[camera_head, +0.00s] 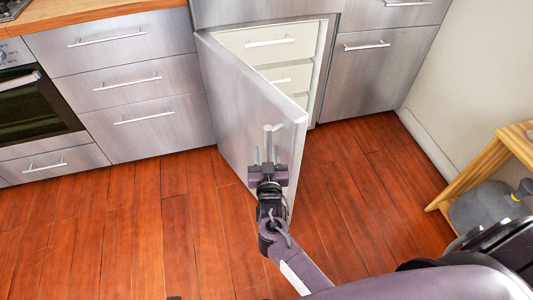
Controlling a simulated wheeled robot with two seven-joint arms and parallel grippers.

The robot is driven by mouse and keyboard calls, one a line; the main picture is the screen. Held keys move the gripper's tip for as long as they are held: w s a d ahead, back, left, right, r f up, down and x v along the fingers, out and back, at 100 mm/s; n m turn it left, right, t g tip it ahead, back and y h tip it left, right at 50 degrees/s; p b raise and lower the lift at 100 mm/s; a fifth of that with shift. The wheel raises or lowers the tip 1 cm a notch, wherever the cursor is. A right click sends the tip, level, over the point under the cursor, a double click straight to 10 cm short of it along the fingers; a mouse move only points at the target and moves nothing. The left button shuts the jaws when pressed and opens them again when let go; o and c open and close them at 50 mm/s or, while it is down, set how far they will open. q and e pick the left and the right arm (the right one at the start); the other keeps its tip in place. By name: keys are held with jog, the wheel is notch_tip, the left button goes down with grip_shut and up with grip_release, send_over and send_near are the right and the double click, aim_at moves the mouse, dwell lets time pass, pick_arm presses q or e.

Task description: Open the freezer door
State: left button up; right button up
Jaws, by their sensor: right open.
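The freezer door (240,100) is a steel-fronted panel that stands swung out from its cabinet. White drawers (270,42) show in the freezer behind it. A vertical bar handle (268,138) sits near the door's free edge. My right gripper (265,156) is in front of the door, just below the handle, with its fingers pointing up and apart. Whether a finger touches the handle or door is unclear. My left gripper is not in view.
Steel drawers (130,85) and an oven (35,105) stand at the left. A steel cabinet (370,75) stands right of the freezer. A wooden stand (480,170) and a grey object (485,207) are at the right. The wooden floor (130,235) is clear at the left.

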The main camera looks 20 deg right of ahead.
jog(key=shift+s, duration=0.1)
jog(key=shift+s, duration=0.25)
jog(key=v, duration=0.6)
jog(key=shift+s+a+p, duration=0.15)
jog(key=shift+p, duration=0.2)
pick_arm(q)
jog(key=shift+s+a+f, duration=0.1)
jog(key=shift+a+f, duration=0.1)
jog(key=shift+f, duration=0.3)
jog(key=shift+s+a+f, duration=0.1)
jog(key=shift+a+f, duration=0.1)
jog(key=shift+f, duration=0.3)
pick_arm(e)
jog(key=shift+s+a, duration=0.1)
jog(key=shift+s, duration=0.25)
